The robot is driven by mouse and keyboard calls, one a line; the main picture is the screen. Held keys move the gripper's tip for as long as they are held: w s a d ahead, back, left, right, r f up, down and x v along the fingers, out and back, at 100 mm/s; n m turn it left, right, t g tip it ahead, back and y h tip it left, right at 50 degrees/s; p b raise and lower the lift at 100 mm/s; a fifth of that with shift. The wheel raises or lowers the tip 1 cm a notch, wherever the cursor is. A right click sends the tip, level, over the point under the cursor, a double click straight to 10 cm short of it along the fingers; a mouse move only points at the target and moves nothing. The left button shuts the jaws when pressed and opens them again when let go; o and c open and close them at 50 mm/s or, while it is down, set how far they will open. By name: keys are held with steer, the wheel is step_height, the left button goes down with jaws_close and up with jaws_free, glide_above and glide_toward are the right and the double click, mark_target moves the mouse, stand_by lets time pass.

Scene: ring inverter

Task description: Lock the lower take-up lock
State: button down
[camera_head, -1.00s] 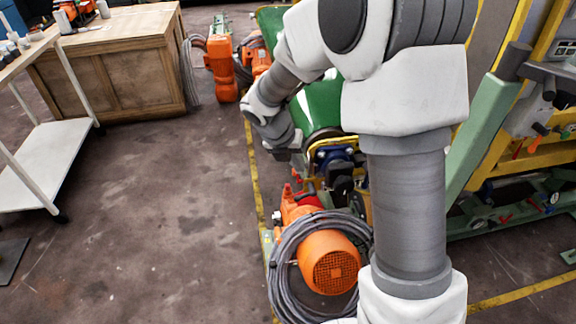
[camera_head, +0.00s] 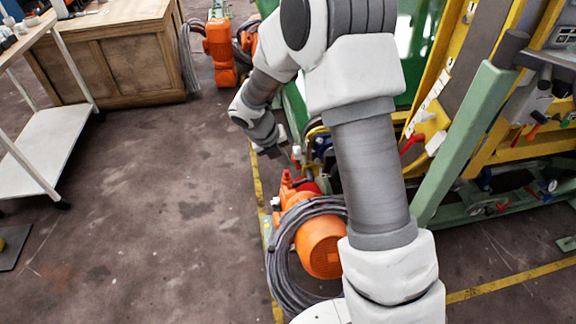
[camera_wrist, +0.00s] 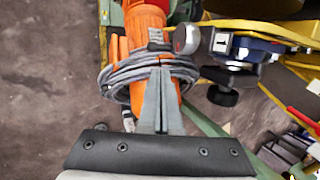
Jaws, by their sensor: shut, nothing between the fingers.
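My gripper (camera_head: 273,152) hangs beside the green and yellow machine, over the orange motor side. In the wrist view its two grey fingers (camera_wrist: 161,76) are together and empty, in front of the orange motor and its cable coil. A dark blue unit (camera_wrist: 247,47) with a label "1" sits right of the fingers, with a black knob (camera_wrist: 222,96) below it and a grey round knob (camera_wrist: 186,39) at its left. The fingers appear apart from these parts. I cannot tell which part is the lower take-up lock. In the head view my arm hides much of this area.
An orange motor (camera_head: 320,247) wrapped in a grey cable coil (camera_head: 283,262) stands below my gripper. A red lever (camera_head: 411,144) shows on the yellow frame at right. A wooden cabinet (camera_head: 115,62) and white cart (camera_head: 45,150) stand left. The floor between is clear.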

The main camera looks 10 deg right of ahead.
mark_target(297, 185)
steer(key=b+x, duration=0.4)
steer(key=x, duration=0.8)
steer(key=shift+f+b, duration=0.15)
steer(key=shift+b, duration=0.15)
steer(key=shift+a+f+h, duration=0.15)
steer(key=shift+f+h, duration=0.15)
steer(key=shift+h, duration=0.4)
steer(key=shift+a+f+h, duration=0.2)
steer(key=shift+f+h, duration=0.35)
steer(key=shift+h, duration=0.55)
steer(key=f+h, duration=0.1)
steer(key=h, duration=0.1)
steer(key=shift+f+n+h, duration=0.15)
steer(key=shift+n+h, duration=0.15)
steer(key=shift+n, duration=0.1)
steer(key=f+h, duration=0.1)
steer(key=h, duration=0.1)
steer(key=d+f+h+b, duration=0.1)
steer(key=h, duration=0.1)
steer(key=shift+d+f+n+t+h+b, duration=0.2)
steer(key=shift+f+n+t+h+b, duration=0.1)
steer(key=shift+t, duration=0.1)
steer(key=shift+s+d+f, duration=0.1)
steer(key=shift+d+f, duration=0.1)
steer(key=shift+d, duration=0.05)
